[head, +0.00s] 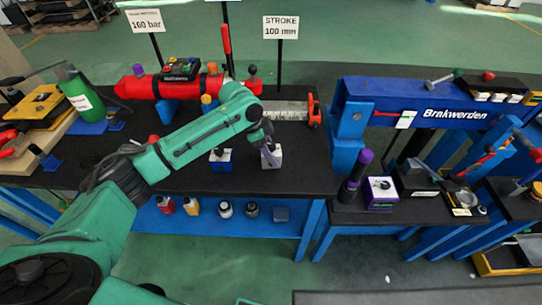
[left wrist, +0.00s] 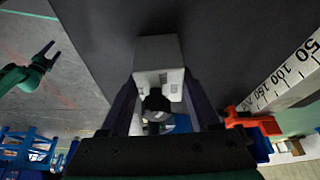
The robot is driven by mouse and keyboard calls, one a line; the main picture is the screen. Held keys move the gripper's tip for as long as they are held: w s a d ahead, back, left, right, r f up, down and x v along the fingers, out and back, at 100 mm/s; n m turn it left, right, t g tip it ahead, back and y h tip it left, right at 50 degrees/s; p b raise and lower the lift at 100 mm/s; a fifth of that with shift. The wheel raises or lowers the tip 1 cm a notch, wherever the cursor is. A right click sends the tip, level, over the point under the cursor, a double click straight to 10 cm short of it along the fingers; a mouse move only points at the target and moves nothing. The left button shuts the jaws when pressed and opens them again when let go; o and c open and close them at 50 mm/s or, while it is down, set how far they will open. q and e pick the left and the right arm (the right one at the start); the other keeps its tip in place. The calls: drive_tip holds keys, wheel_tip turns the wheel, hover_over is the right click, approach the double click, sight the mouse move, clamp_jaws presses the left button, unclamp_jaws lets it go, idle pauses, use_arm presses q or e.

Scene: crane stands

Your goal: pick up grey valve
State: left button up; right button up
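The grey valve (head: 277,161) is a light grey block standing on the black table top. In the left wrist view it shows as a pale block (left wrist: 159,52) with a black knob facing the camera. My left gripper (head: 268,146) reaches down over the valve from above. In the left wrist view its two dark fingers stand on either side of the block, very close to its sides. Whether they press on it I cannot tell. My right gripper (left wrist: 43,54) shows at the upper left of the left wrist view, fingers apart, empty, away from the table.
A blue valve (head: 221,166) stands just left of the grey one. A red cylinder (head: 180,86) lies behind, and a ruler with a red-orange end piece (head: 315,112) lies behind right. A purple valve (head: 381,193) stands on the right-hand stand. Bare table lies right of the grey valve.

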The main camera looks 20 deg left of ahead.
use_arm(q)
clamp_jaws()
drive_tip(key=shift+w+r, duration=0.15)
